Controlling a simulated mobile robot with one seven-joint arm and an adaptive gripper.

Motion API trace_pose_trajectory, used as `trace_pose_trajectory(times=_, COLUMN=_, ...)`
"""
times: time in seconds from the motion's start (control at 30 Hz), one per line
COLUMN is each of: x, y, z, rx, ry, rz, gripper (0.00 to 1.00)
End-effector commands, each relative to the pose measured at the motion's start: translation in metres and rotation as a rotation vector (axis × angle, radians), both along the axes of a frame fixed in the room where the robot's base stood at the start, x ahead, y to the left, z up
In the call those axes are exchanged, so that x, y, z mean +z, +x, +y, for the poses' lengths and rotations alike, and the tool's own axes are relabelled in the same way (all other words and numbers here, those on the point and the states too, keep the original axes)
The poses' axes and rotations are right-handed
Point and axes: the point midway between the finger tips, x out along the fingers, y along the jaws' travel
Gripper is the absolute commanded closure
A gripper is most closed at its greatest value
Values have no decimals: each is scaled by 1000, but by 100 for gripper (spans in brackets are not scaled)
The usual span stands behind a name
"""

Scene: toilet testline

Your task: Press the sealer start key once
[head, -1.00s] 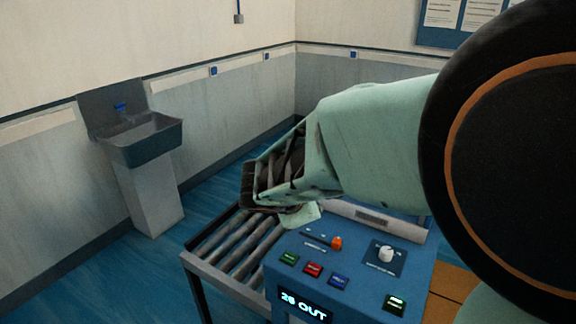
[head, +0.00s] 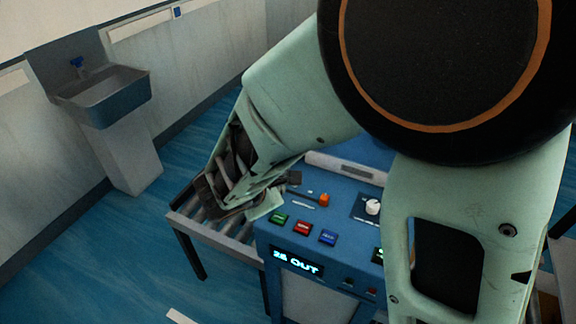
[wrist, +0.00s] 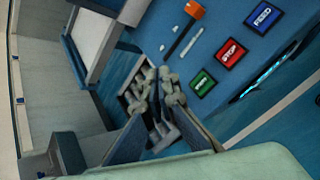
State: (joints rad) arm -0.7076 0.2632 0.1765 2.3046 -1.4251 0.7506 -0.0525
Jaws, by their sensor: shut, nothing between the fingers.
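The blue sealer panel (head: 290,242) carries a row of a green key (head: 279,218), a red key (head: 303,227) and a blue key (head: 328,237). In the wrist view the red key (wrist: 231,53) reads STOP and the blue key (wrist: 263,16) reads FEED. The green key (wrist: 203,83) has a label too small to read surely. Another lit green key (head: 378,255) is mostly hidden behind my arm. My gripper (wrist: 161,84) is shut and empty, beside the green key in the wrist view and apart from it. In the head view it hangs over the panel's left edge.
The display (head: 297,262) shows a text ending in OUT. A roller conveyor (head: 185,212) adjoins on the left. A sink (head: 105,97) stands by the wall, with open floor between.

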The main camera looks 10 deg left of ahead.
Motion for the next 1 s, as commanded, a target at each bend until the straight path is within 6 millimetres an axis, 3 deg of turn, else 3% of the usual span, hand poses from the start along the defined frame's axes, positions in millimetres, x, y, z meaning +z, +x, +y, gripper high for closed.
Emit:
trace_pose_trajectory(times=0.27, x=-17, y=0, z=0, rx=1, ry=-2, rz=1, gripper=100)
trace_pose_trajectory(times=0.7, x=-77, y=0, z=0, rx=0, ry=0, rz=0, gripper=100)
trace_pose_trajectory(times=1.0, x=-88, y=0, z=0, rx=0, ry=0, rz=0, gripper=100)
